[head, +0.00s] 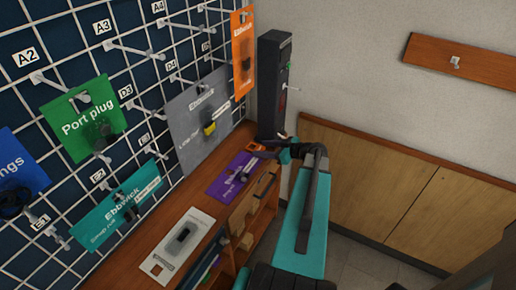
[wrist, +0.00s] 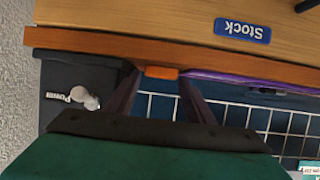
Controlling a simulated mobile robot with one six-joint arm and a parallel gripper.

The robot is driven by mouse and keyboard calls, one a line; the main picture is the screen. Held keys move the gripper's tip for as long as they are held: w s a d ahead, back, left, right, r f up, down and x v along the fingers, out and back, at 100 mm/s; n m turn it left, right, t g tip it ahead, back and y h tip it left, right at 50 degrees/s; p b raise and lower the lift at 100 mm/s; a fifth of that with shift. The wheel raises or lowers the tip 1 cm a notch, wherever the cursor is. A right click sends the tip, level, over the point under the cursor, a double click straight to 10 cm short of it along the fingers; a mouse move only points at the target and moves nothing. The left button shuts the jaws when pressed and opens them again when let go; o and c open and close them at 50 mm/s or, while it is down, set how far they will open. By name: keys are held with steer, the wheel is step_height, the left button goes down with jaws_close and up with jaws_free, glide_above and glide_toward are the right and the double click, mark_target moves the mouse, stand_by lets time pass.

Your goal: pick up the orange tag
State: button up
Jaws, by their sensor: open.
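The small orange tag (head: 255,147) lies at the far end of the wooden bench, just beyond the purple card. In the wrist view the orange tag (wrist: 161,72) shows as a short orange strip at the bench edge, between the two fingers. My gripper (head: 281,147) reaches in from the right, close beside the tag. In the wrist view my gripper (wrist: 159,77) has its fingers apart, one on each side of the tag. Whether a finger touches it is not clear.
A purple card (head: 233,177) and a grey-white plate (head: 178,244) lie on the bench (head: 168,205). A dark column (head: 273,85) stands close behind the tag. Cards hang from the wire grid at left, including a larger orange one (head: 242,55). A blue Stock label (wrist: 243,31) is on the wood.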

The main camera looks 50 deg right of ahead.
steer(key=shift+w+a+f, duration=0.1)
steer(key=shift+w+f, duration=0.1)
steer(key=shift+w, duration=0.35)
steer(key=shift+f, duration=0.15)
steer(key=c, duration=0.8)
